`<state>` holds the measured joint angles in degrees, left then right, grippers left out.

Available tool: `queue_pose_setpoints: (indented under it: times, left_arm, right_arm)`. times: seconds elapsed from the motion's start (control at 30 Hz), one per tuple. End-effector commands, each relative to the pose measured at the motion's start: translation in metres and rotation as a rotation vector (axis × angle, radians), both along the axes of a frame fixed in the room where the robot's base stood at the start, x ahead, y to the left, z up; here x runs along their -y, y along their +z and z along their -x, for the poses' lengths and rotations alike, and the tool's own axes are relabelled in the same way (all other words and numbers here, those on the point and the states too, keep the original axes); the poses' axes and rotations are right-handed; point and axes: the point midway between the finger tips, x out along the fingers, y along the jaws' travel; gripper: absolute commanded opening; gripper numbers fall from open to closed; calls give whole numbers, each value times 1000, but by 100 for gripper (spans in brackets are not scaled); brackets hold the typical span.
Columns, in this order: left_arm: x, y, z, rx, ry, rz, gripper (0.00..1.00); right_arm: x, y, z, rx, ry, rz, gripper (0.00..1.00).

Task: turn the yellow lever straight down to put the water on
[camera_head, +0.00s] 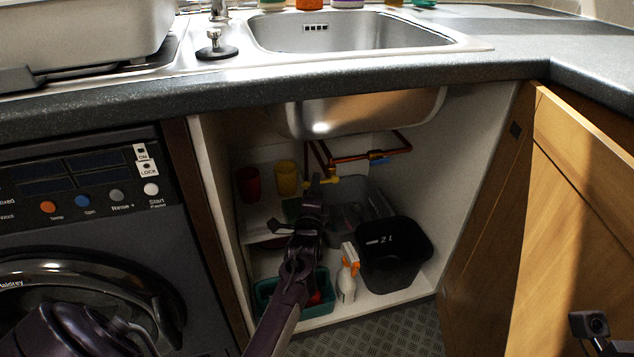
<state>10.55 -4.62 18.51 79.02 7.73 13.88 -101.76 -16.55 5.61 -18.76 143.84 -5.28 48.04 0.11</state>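The yellow lever (332,180) is small and sits on the copper pipes under the sink, at the back of the open cupboard. It looks roughly level, with yellow showing on both sides of my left gripper's tip. My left gripper (315,186) reaches into the cupboard from below and overlaps the lever in the camera_head view. Its fingers hide part of the lever, and I cannot tell whether they touch it or are open or shut. A dark part of my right arm (590,326) shows at the lower right corner; its fingers are not clear.
A yellow cup (287,179) and red cup (249,184) stand left. Below are a black bin (396,262), spray bottle (346,284) and teal tub (264,292). The wooden door (570,200) stands open right.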

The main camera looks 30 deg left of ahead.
Motion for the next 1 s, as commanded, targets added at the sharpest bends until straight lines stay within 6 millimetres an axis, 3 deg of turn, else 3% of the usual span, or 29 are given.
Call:
queue_pose_setpoints:
  times: [0.23,0.57,0.83,1.0]
  left_arm:
    - [-14,4,-28,1,0,0,32]
    - [-16,6,-32,-1,-1,0,32]
    - [-16,6,-32,-1,0,0,0]
    - [-16,6,-32,-1,0,0,0]
  right_arm:
    - [0,-8,1,17,-1,1,20]
    - [-1,-7,1,21,-1,2,20]
    - [0,-7,1,20,-1,2,20]
    - [0,-7,1,20,-1,2,20]
